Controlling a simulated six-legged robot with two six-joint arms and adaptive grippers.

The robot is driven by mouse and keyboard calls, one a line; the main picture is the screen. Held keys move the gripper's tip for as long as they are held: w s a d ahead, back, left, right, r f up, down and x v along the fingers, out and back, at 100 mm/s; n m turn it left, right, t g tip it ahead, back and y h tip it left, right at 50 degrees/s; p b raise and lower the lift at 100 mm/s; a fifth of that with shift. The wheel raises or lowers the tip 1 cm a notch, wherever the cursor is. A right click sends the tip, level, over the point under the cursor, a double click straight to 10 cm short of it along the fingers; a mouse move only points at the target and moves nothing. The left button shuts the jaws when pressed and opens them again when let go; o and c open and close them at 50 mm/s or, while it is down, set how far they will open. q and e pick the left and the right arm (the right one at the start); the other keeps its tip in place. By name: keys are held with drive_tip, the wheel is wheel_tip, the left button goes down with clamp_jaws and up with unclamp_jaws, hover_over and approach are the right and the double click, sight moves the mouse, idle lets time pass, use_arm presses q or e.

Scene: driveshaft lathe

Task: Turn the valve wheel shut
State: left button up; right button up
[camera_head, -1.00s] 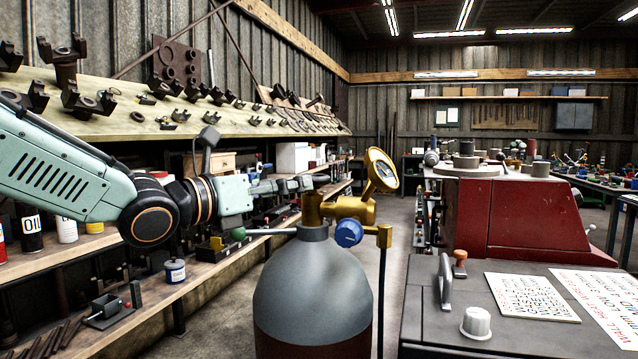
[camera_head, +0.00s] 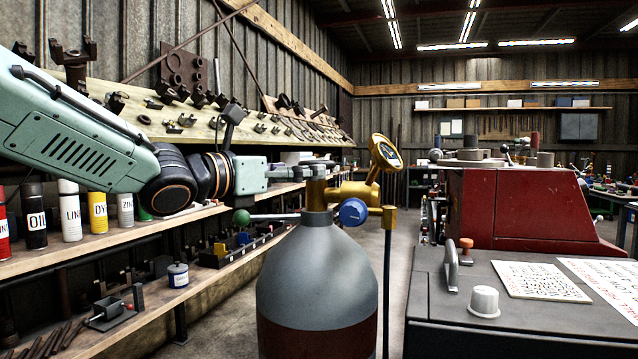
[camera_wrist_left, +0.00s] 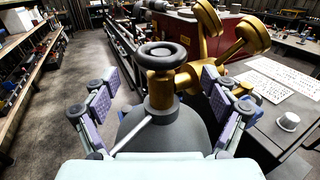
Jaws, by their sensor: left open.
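The valve wheel (camera_wrist_left: 162,55) is a dark ring on top of the brass valve (camera_wrist_left: 162,90), seen in the left wrist view. The valve stands on a grey gas cylinder (camera_head: 318,265) with a brown lower part. My left gripper (camera_wrist_left: 160,80) is open, its padded fingers on either side of the valve and apart from the wheel. In the head view the gripper (camera_head: 300,178) reaches the valve from the left and hides much of the wheel. A brass regulator with a gauge (camera_head: 385,152) and a blue knob (camera_head: 352,211) sits right of the valve. My right gripper is not in view.
A grey cabinet (camera_head: 430,300) with a white cap (camera_head: 484,301) and printed sheets stands right of the cylinder. A red machine (camera_head: 525,210) is behind it. Shelves with cans and a small vise (camera_head: 108,312) line the left. Floor is clear between.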

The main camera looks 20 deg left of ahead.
use_arm(q)
drive_tip(key=b+x, duration=0.3)
drive_tip(key=x, duration=0.1)
drive_tip(key=shift+w+d, duration=0.2)
drive_tip(key=shift+w, duration=0.3)
drive_tip(key=shift+d+r, duration=0.15)
drive_tip(key=shift+r, duration=0.05)
drive_tip(key=shift+w, duration=0.1)
drive_tip(key=c, duration=1.1)
drive_tip(key=shift+c, duration=0.3)
